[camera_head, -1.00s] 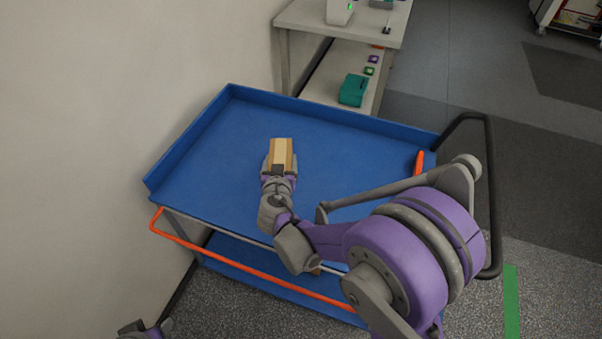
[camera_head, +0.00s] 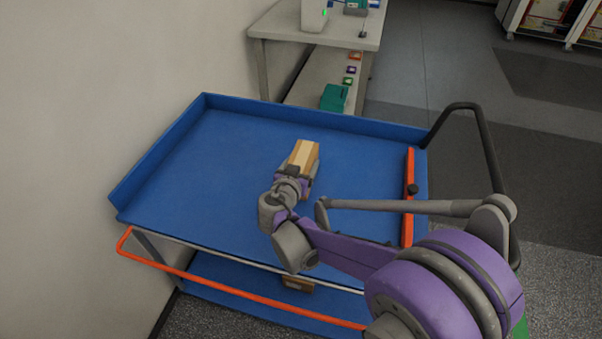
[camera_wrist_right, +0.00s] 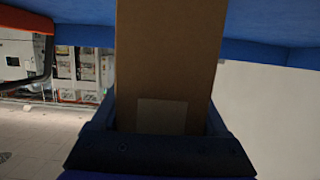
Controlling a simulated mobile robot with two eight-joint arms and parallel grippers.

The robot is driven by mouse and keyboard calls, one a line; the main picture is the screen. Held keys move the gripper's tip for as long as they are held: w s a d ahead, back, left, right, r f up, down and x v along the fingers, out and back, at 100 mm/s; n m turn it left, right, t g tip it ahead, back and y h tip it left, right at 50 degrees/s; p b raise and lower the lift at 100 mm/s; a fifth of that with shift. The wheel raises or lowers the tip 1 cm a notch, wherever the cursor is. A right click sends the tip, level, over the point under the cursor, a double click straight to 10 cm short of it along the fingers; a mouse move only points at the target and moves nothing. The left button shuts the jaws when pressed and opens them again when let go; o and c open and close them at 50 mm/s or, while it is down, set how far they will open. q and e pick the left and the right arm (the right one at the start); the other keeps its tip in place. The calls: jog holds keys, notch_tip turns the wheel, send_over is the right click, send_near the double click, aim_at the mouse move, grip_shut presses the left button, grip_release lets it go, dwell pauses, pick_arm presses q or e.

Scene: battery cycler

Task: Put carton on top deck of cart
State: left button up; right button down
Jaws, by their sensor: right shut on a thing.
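The carton (camera_head: 304,154) is a small tan-brown box with a pale strip along its top. It is over the blue top deck (camera_head: 230,170) of the cart, right of the deck's middle. My right gripper (camera_head: 298,177) is shut on its near end. In the right wrist view the carton (camera_wrist_right: 165,70) fills the middle between the fingers, with a pale label on its face. I cannot tell whether its underside touches the deck. My left gripper is not in view.
The deck has raised blue rims and an orange bar (camera_head: 409,195) at right. A black handle (camera_head: 488,150) rises at the right end. An orange rail (camera_head: 240,288) runs along the front. A brown box (camera_head: 298,284) sits on the lower deck. A grey bench (camera_head: 330,25) stands behind.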

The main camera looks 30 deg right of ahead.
jog(key=shift+f+b, duration=0.3)
jog(key=shift+f, duration=1.3)
jog(key=shift+f, duration=0.15)
grip_release()
jog(key=shift+s+a+r, duration=0.15)
jog(key=shift+a+r, duration=0.1)
jog(key=p+v, duration=0.1)
jog(key=v, duration=1)
jog(key=shift+s+a+r, duration=0.1)
jog(key=shift+a, duration=0.05)
